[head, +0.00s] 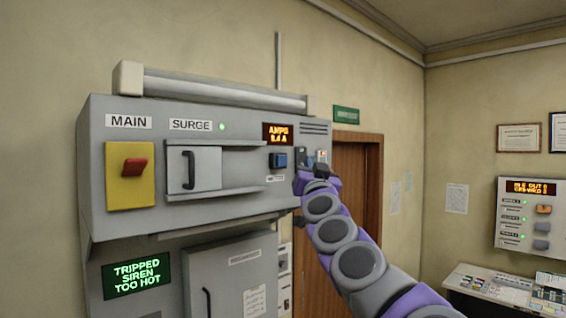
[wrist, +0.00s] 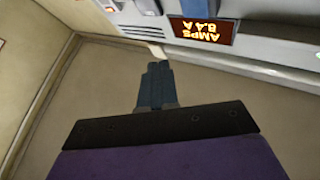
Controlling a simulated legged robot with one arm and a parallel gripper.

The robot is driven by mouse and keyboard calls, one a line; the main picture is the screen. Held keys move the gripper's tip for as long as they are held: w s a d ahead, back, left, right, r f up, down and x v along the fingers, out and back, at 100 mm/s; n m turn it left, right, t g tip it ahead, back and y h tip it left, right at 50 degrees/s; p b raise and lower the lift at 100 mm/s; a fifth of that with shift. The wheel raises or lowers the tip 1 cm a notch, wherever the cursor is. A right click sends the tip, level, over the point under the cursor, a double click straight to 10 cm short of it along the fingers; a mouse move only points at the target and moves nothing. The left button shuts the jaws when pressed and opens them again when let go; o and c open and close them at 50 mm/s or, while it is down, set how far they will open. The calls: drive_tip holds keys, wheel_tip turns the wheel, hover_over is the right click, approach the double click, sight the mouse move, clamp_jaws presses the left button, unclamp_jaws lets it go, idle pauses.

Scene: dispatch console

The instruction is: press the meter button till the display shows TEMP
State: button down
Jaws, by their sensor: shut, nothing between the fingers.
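The meter display (head: 278,133) on the grey console glows orange and reads AMPS 8.4 A. It also shows upside down in the wrist view (wrist: 203,31). The blue meter button (head: 278,160) sits on the panel just below the display, with a small label under it. My gripper (head: 303,180) is at the right end of the console, to the right of and a little lower than the button in the head view. In the wrist view its fingers (wrist: 157,72) are together and empty, apart from the panel.
The console (head: 240,200) carries a red MAIN switch (head: 135,167) on yellow and a SURGE drawer handle (head: 189,170). A green screen (head: 137,273) below reads TRIPPED SIREN TOO HOT. A brown door (head: 358,185) stands behind my arm. A wall panel (head: 524,215) hangs at right.

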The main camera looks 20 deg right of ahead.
sight(282, 161)
drive_tip(key=w+a, duration=0.3)
drive_tip(key=w, duration=0.2)
drive_tip(key=shift+w, duration=0.35)
idle(0.7)
drive_tip(key=shift+r, duration=0.1)
drive_tip(key=shift+d, duration=0.55)
drive_tip(key=shift+a, duration=0.4)
drive_tip(key=shift+w+d, duration=0.1)
drive_tip(key=shift+d, duration=0.05)
